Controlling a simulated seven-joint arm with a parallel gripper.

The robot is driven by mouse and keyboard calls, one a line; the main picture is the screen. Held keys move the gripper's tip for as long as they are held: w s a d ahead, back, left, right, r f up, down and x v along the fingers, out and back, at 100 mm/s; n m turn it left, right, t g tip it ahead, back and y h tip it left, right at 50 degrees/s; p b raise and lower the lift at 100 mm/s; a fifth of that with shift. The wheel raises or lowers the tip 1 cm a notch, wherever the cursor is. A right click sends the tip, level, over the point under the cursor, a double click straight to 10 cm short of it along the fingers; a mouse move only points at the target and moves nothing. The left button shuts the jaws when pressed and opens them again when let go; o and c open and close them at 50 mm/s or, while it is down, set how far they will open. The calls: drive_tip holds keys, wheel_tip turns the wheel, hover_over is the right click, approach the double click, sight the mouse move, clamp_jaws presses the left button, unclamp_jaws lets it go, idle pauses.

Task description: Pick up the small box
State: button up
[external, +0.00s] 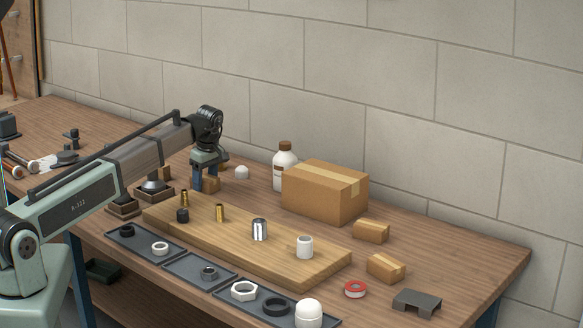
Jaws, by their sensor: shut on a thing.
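My gripper (207,181) points down behind the left end of the wooden board, near the back of the bench. It is shut on a small brown box (212,184), partly hidden by a blue finger. I cannot tell whether this box touches the bench. Two other small taped cardboard boxes (371,231) and (386,268) sit at the right, apart from my gripper. A large cardboard box (325,192) stands at the back, right of my gripper.
A white bottle (285,168) stands beside the large box. The wooden board (282,262) carries brass, chrome and white fittings. Grey trays (186,264) with nuts and rings line the front. A red-and-white tape roll (355,289) and grey bracket (417,303) lie at right.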

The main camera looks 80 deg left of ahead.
drive_tip(key=shift+r, duration=0.1)
wheel_tip(320, 180, up, 10)
drive_tip(key=w+d+r+m, duration=0.1)
drive_tip(key=w+d+r, duration=0.1)
drive_tip(key=w+d, duration=0.3)
drive_tip(key=w+d+r+m, duration=0.2)
drive_tip(key=w+d, duration=0.4)
drive_tip(key=w, duration=0.5)
drive_tip(key=w+d+r+m, duration=0.1)
drive_tip(key=w+d+r, duration=0.2)
drive_tip(key=w, duration=0.6)
drive_tip(key=shift+d+r+m+t, duration=0.15)
drive_tip(key=shift+d+m+t, duration=0.15)
drive_tip(key=shift+d, duration=1.05)
drive_tip(key=w+d+r+m, duration=0.2)
drive_tip(key=w, duration=0.3)
drive_tip(key=r+m+t, duration=0.2)
drive_tip(key=m, duration=1)
hover_over(326, 173)
drive_tip(key=shift+f, duration=5.1)
drive_tip(key=shift+s+f, duration=0.1)
